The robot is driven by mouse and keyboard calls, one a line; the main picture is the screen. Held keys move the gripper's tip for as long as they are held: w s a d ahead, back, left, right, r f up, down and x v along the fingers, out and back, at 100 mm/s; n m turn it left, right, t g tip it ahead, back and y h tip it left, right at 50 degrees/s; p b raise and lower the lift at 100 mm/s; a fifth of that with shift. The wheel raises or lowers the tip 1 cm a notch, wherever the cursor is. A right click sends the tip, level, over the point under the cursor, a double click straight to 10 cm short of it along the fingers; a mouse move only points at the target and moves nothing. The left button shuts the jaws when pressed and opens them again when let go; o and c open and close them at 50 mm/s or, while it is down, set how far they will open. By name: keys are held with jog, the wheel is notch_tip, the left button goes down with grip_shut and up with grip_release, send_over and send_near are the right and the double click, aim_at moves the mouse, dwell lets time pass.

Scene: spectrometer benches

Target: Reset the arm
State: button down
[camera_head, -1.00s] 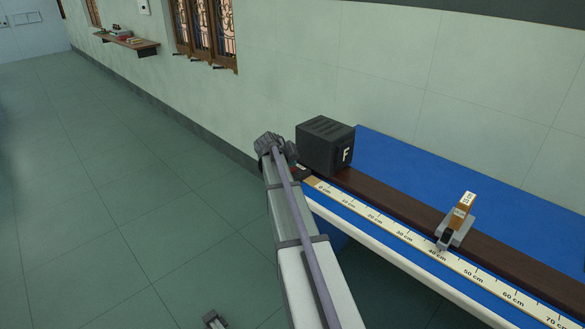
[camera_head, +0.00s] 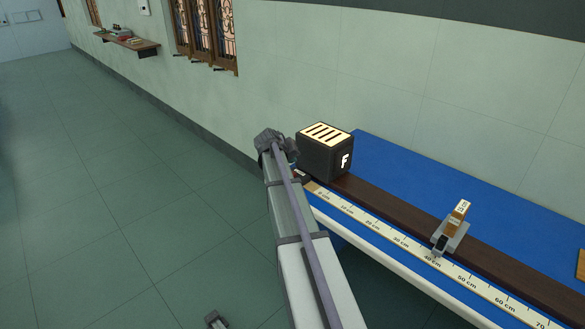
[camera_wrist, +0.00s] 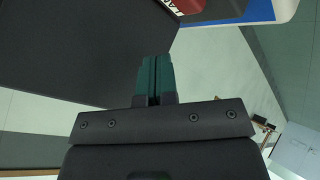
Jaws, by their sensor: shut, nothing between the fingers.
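My gripper (camera_wrist: 155,80) shows in the wrist view with its two green fingers pressed together and nothing between them. In the head view my arm reaches to the left end of the bench, beside a black box marked F (camera_head: 322,160); my fingers are mostly hidden there. In the wrist view a large dark surface, probably the box's side (camera_wrist: 75,50), fills the upper left.
The bench has a blue top (camera_head: 420,175), a dark rail and a centimetre scale (camera_head: 400,240). A grey holder with a wooden piece (camera_head: 452,228) stands on the rail near 40 cm. The wall is behind; open floor (camera_head: 110,220) lies left.

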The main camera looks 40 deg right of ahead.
notch_tip(320, 180, up, 3)
jog(key=shift+r+p, duration=0.1)
jog(key=shift+p, duration=0.95)
jog(key=shift+s, duration=0.1)
jog(key=s+a+n+g+y+p, duration=0.1)
jog(key=s+a, duration=0.6)
jog(key=a, duration=0.7)
jog(key=s+a+f+n+y+p, duration=0.1)
jog(key=s+a+y, duration=0.4)
jog(key=a, duration=0.8)
jog(key=s+a+f+n+g+y+p, duration=0.1)
jog(key=s+a+n+y, duration=0.1)
jog(key=s+a, duration=0.9)
jog(key=a+n, duration=0.1)
jog(key=a, duration=0.2)
jog(key=shift+a+n+g+y, duration=0.3)
jog(key=shift+a+y, duration=0.05)
jog(key=shift+y, duration=0.05)
